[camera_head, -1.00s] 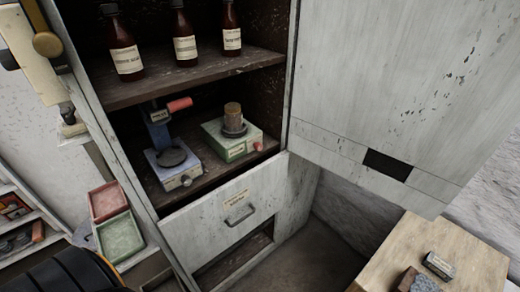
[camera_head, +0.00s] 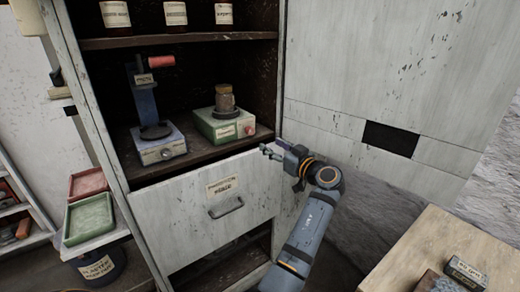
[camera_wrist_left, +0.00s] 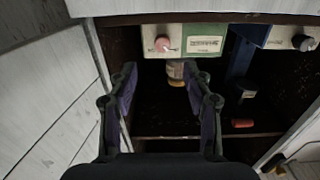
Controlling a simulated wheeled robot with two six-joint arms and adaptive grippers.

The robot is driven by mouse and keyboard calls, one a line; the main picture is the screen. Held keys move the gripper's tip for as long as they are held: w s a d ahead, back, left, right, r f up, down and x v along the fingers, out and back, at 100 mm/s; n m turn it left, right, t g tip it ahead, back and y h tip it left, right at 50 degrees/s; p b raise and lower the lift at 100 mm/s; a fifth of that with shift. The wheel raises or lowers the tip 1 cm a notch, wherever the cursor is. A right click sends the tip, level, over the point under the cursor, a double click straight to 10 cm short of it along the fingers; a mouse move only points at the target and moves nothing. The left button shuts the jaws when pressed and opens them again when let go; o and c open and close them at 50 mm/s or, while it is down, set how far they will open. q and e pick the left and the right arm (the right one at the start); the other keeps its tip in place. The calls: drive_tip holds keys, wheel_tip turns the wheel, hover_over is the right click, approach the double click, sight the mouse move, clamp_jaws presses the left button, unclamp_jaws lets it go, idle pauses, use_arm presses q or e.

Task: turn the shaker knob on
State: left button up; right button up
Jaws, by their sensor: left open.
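The green shaker (camera_head: 224,126) stands on the cabinet's lower shelf with a jar (camera_head: 225,98) on top. Its red knob (camera_head: 249,128) is on the front face, at the right end. The knob shows pinkish in the left wrist view (camera_wrist_left: 163,44), where the shaker appears upside down. My left gripper (camera_head: 267,151) is just in front of the shelf, below and right of the knob. It is open and empty, apart from the knob. In the left wrist view its fingers (camera_wrist_left: 160,78) are spread, with the knob beyond them. My right gripper is out of view.
A blue device (camera_head: 160,146) with a red handle stands left of the shaker. A drawer front (camera_head: 222,195) lies below the shelf, and bottles (camera_head: 175,14) stand above. An open cabinet door (camera_head: 380,80) is on the right. A wooden table (camera_head: 435,245) is at lower right.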

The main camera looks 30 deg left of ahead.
sight(252, 133)
use_arm(q)
drive_tip(key=p+x, duration=0.1)
drive_tip(key=x, duration=0.4)
drive_tip(key=p+x, duration=0.1)
drive_tip(key=x, duration=0.4)
drive_tip(key=shift+a+r, duration=0.25)
drive_tip(key=shift+a, duration=0.2)
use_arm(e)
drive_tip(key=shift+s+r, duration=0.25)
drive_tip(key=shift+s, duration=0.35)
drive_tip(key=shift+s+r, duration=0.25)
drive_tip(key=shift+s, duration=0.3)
use_arm(q)
clamp_jaws()
